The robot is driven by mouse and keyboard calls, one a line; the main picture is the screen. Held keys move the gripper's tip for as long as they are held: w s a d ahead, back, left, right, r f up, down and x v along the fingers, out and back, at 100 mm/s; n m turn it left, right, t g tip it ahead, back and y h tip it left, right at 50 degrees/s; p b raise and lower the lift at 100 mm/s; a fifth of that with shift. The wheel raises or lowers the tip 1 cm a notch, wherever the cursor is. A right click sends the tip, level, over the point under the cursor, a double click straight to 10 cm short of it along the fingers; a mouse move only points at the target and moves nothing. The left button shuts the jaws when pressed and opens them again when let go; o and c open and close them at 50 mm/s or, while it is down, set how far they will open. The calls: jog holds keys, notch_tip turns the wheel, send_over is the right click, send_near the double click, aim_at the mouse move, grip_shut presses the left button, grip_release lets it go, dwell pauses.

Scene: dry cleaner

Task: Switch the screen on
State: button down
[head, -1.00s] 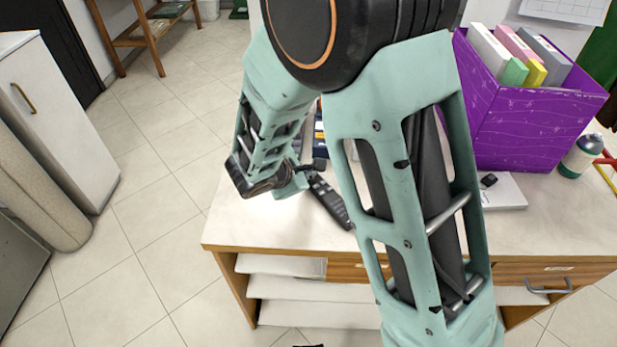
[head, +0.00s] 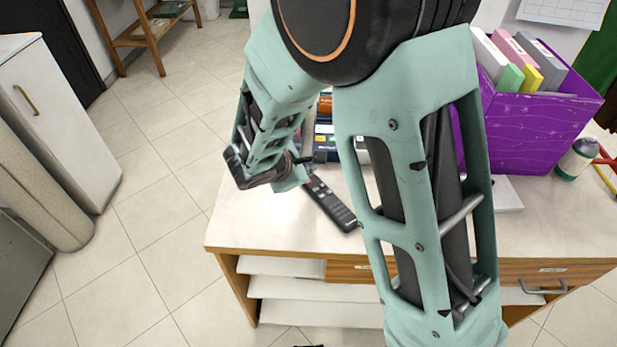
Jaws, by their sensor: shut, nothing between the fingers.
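A black remote control (head: 331,204) lies flat on the pale counter top (head: 270,222), slanting from upper left to lower right. A small red mark, probably a button, shows near its far end. My gripper (head: 318,157) is largely hidden behind my own arm. Only a dark part of it shows, just beyond the far end of the remote, and it looks shut and empty. I cannot tell its exact height above the counter. No screen is visible in this view.
Behind my arm stands a partly hidden device with coloured keys (head: 323,128). A purple box (head: 535,125) of folders and a bottle (head: 577,158) stand at the right. A white flat object (head: 508,193) lies before the box. The counter's front left is clear.

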aim_at(308, 183)
jog(key=shift+r+p, duration=0.8)
jog(key=shift+r, duration=0.8)
